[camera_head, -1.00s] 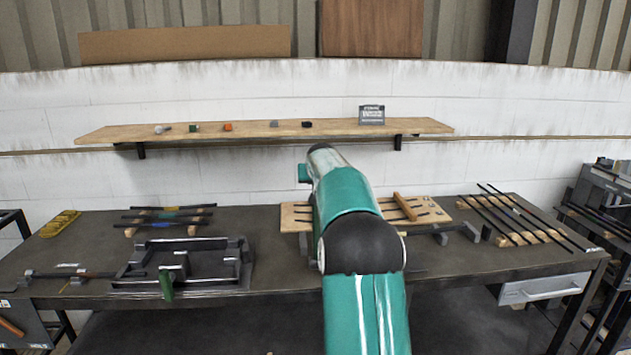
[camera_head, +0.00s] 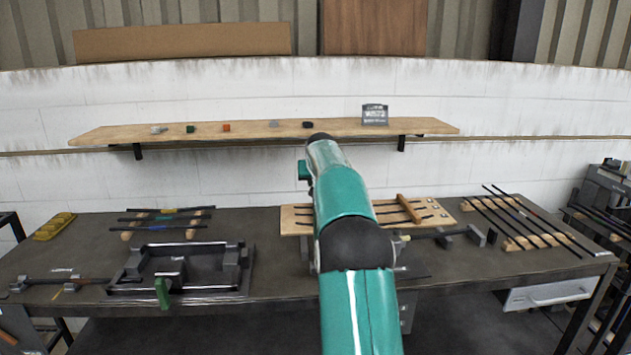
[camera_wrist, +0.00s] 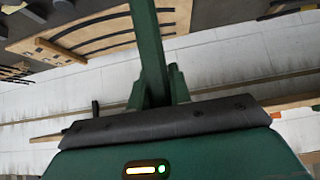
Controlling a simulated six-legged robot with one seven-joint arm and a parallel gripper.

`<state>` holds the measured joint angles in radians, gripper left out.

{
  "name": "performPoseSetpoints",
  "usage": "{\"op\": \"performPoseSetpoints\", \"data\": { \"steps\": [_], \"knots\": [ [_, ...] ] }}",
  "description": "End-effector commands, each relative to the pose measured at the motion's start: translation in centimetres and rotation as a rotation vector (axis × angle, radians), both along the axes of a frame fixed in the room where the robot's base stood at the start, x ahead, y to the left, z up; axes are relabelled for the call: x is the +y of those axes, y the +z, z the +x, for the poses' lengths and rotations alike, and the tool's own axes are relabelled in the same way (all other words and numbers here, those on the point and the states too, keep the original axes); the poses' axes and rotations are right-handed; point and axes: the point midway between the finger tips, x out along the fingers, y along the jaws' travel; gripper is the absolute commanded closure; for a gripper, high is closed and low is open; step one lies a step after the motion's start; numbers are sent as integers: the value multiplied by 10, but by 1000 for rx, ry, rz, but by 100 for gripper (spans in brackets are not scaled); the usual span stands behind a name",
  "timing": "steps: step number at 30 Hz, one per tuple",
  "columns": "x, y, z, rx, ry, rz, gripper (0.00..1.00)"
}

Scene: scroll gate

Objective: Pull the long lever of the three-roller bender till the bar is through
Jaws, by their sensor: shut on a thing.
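In the wrist view my gripper (camera_wrist: 158,90) is closed around a long straight green bar, which looks like the bender's lever (camera_wrist: 148,40). The lever runs up from between my two short green fingers and out of the top of the picture.
A wooden board (camera_head: 440,217) with curved dark rods lies beside my arm. A dark frame with a green handle (camera_head: 163,291) stands left on the bench (camera_head: 280,270). Racks of rods (camera_head: 540,240) lie at the right. A wall shelf (camera_head: 250,130) runs behind.

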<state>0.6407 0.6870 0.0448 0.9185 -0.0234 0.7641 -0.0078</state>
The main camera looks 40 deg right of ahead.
Motion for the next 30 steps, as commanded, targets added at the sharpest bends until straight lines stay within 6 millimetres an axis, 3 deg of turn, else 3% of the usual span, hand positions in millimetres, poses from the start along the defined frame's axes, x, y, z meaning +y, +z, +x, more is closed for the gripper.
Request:
{"op": "performPoseSetpoints", "data": {
  "steps": [4,5,8,20,30],
  "knots": [
    [-1,-2,2,-2,1,-1,100],
    [-1,-2,2,-2,1,-1,76],
    [-1,-2,2,-2,1,-1,58],
    [1,5,-1,-3,0,-2,58],
    [25,50,-37,-7,0,-5,58]
  ]
}}
